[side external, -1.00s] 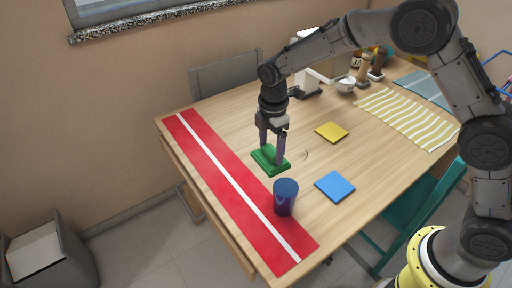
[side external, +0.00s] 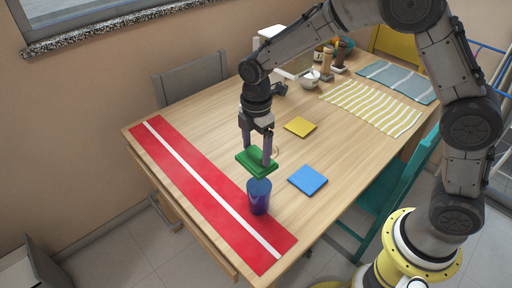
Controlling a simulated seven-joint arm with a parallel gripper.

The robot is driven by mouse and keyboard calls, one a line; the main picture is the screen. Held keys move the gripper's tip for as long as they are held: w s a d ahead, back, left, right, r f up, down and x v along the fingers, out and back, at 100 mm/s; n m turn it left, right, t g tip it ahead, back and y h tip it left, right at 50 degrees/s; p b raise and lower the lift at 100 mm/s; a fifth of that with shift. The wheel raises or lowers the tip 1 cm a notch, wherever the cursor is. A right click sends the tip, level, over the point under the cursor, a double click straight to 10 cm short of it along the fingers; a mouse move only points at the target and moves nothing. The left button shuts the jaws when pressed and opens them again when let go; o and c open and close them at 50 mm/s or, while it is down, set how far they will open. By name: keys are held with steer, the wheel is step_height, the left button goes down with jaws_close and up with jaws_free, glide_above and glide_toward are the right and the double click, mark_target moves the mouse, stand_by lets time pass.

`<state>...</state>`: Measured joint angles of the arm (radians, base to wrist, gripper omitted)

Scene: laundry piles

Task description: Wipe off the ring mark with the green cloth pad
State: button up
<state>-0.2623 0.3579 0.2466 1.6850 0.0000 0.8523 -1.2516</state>
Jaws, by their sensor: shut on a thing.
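My gripper (side external: 257,151) points down and is shut on the green cloth pad (side external: 256,164), a flat dark-green block in the side view. The pad is over the middle of the table, just behind the blue cup; I cannot tell whether it touches the wood. A faint ring mark (side external: 276,151) shows as a thin brownish arc just right of the fingers. The rest of the mark is hidden behind the gripper and pad.
The dark blue cup (side external: 259,198) stands close in front of the pad, by the red runner (side external: 178,174) with a white stripe. A yellow square (side external: 300,127) and a blue square (side external: 308,180) lie to the right. A white bowl (side external: 309,78) stands behind.

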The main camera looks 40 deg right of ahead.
steer(key=shift+c, duration=0.4)
steer(key=shift+w+r+n, duration=0.15)
steer(key=shift+n, duration=0.15)
steer(key=w, duration=0.1)
steer(key=w+d+n, duration=0.1)
steer(key=w, duration=0.1)
steer(key=shift+w+r, duration=0.15)
steer(key=shift+r, duration=0.05)
steer(key=w+d+f+m, duration=0.1)
steer(key=w+d+f, duration=0.25)
steer(key=d, duration=0.55)
steer(key=w+d+f+m, duration=0.15)
steer(key=w+d, duration=0.25)
steer(key=d, duration=0.4)
steer(key=shift+n, duration=0.45)
steer(key=shift+w+d+f, duration=0.1)
steer(key=shift+f, duration=1.6)
steer(key=shift+w+d+f, duration=0.1)
steer(key=shift+f, duration=1.6)
step_height(320, 180, down, 2)
steer(key=shift+a, duration=0.9)
steer(key=shift+c, duration=0.6)
steer(key=shift+a, duration=3)
steer(key=shift+d, duration=3.9)
steer(key=shift+s+a, duration=0.1)
steer(key=shift+a, duration=4.1)
steer(key=shift+d, duration=4.15)
steer(key=shift+r, duration=4.1)
